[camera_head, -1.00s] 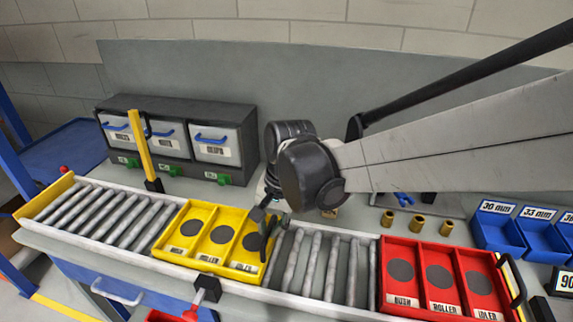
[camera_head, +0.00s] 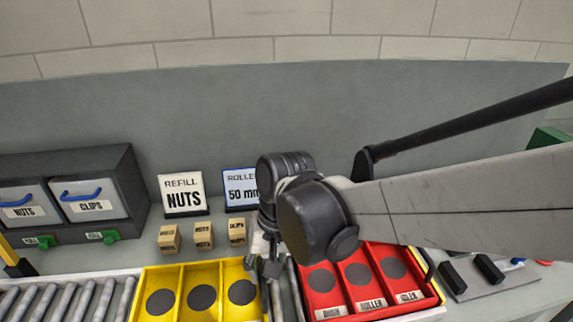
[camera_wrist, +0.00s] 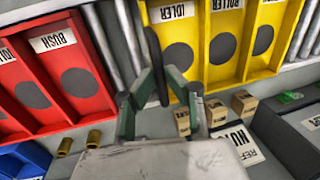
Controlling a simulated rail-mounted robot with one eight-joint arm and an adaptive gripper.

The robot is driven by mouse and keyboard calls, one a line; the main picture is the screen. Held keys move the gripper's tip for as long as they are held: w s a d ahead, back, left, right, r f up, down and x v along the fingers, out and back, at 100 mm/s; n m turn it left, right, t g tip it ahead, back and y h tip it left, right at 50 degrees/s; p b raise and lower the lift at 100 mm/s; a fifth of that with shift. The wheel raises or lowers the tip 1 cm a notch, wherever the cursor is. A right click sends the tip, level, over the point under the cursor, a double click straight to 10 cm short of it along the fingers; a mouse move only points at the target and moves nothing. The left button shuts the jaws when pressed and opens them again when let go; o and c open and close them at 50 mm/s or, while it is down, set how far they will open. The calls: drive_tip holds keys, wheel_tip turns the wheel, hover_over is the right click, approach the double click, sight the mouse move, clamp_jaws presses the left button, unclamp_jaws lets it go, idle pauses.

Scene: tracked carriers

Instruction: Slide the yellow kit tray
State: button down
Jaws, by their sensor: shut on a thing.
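The yellow kit tray (camera_head: 181,300) lies on the roller track at the bottom of the head view, with three compartments each holding a dark disc. The wrist view shows the yellow tray (camera_wrist: 203,40) at the top, with IDLER and ROLLER labels. My gripper (camera_head: 263,266) is at the tray's right end, with the fingers partly hidden by my arm in the head view. In the wrist view my gripper (camera_wrist: 160,78) is shut on the tray's black handle (camera_wrist: 154,62). The red tray (camera_head: 345,300) is just right of the yellow one, with a narrow strip of rollers between them.
Bare rollers (camera_head: 65,298) run left of the yellow tray. Several small labelled boxes (camera_head: 203,236) stand behind it, before the REFILL NUTS sign (camera_head: 183,194). A grey bin rack (camera_head: 100,170) stands back left. The red tray closely limits room on the right.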

drive_tip(key=shift+w+d, duration=0.1)
drive_tip(key=shift+d, duration=0.05)
drive_tip(key=c, duration=1.8)
unclamp_jaws()
drive_tip(key=shift+d, duration=0.15)
drive_tip(key=shift+o, duration=0.2)
drive_tip(key=shift+r, duration=0.1)
wheel_tip(320, 180, up, 12)
drive_tip(key=d, duration=0.2)
drive_tip(key=shift+w+f, duration=0.2)
drive_tip(key=shift+w, duration=0.1)
drive_tip(key=shift+d, duration=0.2)
drive_tip(key=s+d+f+m+t+h, duration=0.1)
drive_tip(key=d+t, duration=0.3)
drive_tip(key=d, duration=0.8)
drive_tip(key=s+d+f+m+t+h, duration=0.1)
drive_tip(key=d+f+t, duration=0.1)
drive_tip(key=d, duration=1.1)
drive_tip(key=shift+s+f+m+t, duration=0.15)
drive_tip(key=shift+s+m+t, duration=0.25)
drive_tip(key=shift+t, duration=0.5)
